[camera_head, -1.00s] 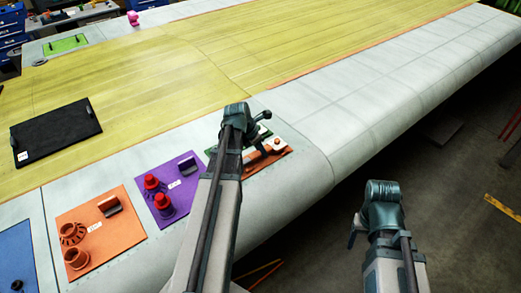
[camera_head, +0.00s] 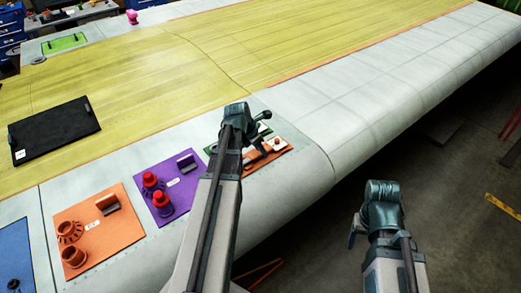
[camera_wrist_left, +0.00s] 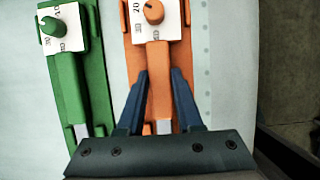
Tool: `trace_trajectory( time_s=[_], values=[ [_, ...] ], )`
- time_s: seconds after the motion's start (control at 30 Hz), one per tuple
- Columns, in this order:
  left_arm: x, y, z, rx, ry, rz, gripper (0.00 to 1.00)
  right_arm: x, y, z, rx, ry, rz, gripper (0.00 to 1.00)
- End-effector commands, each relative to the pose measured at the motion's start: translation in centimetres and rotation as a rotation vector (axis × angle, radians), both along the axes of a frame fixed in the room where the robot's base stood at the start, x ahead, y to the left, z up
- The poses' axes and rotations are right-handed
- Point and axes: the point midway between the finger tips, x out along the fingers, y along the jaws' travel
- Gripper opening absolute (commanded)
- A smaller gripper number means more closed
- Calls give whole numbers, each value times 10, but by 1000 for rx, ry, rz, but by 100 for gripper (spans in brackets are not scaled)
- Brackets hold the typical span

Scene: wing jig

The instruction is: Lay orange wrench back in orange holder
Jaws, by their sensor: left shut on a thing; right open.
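The orange wrench (camera_wrist_left: 158,90) carries a white label plate with an orange knob at its far end. It lines up over the orange holder (camera_wrist_left: 127,60), whose edges show on both sides. I cannot tell whether it touches the holder's bed. My left gripper (camera_wrist_left: 159,76) has a dark finger on each side of the wrench's handle and is shut on it. In the head view the left gripper (camera_head: 263,134) partly hides the wrench and the orange holder (camera_head: 258,162). My right gripper (camera_head: 370,208) is open and empty over the floor, beside the wing edge.
A green holder with a green wrench (camera_wrist_left: 69,70) lies close on the left, parallel. Purple (camera_head: 180,205) and orange (camera_head: 125,218) mats with parts lie left of my left arm. A black panel (camera_head: 55,130) lies further back. The pale wing surface (camera_head: 400,75) to the right is clear.

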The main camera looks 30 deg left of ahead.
Motion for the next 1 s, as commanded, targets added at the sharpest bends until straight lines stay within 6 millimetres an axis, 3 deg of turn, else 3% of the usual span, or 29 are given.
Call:
trace_trajectory(
  time_s=[0.07, 0.1, 0.3, 0.67, 1.0],
  values=[
    [0, 0, 0, 0, 0, 0, 0, 0, 0, 0, 0, 0, 0, 66],
    [0, 0, 1, 0, 0, 0, 38, 0, 0, 1, 0, 0, 0, 66],
    [0, 0, 0, 0, 0, 0, 70, 0, 0, 0, 0, 0, 0, 66],
    [-1, 0, 2, 0, 1, 0, 70, 0, 0, 2, -1, 0, 3, 66],
    [-10, 4, 31, 0, 0, 1, 70, 0, 0, 31, 1, 0, -2, 66]
  ],
)
